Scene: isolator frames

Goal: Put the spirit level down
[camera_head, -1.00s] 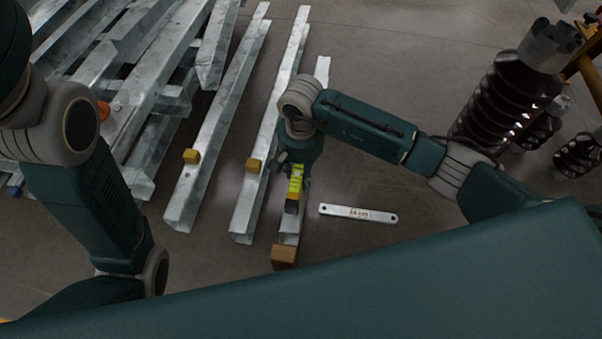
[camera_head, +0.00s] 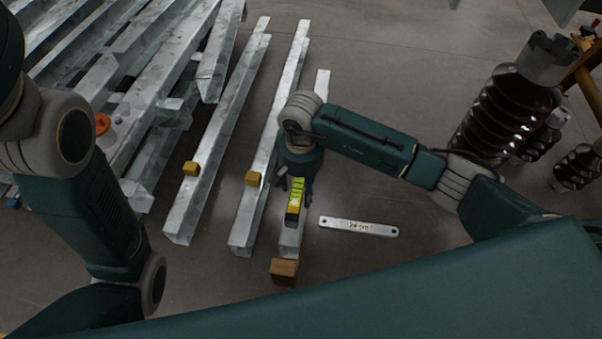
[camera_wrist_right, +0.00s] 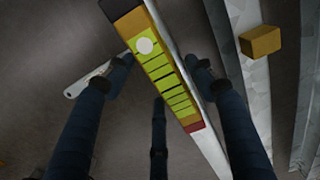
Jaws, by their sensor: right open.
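The spirit level (camera_head: 297,200) is yellow-green with dark and orange parts. It lies along the rightmost of the steel beams near my robot, above its near part. In the right wrist view the level (camera_wrist_right: 168,78) runs lengthwise along the pale beam edge. My right gripper (camera_head: 296,189) is over the level from above. In the right wrist view its two fingers (camera_wrist_right: 158,63) are spread, one on each side of the level, with gaps between. The level's underside is hidden, so its contact with the beam cannot be seen. My left gripper is outside the views.
The rightmost beam (camera_head: 290,238) has a wooden block (camera_head: 284,271) at its near end. A flat metal link (camera_head: 340,224) lies on the floor at right. Brown ribbed insulators (camera_head: 505,110) stand farther right.

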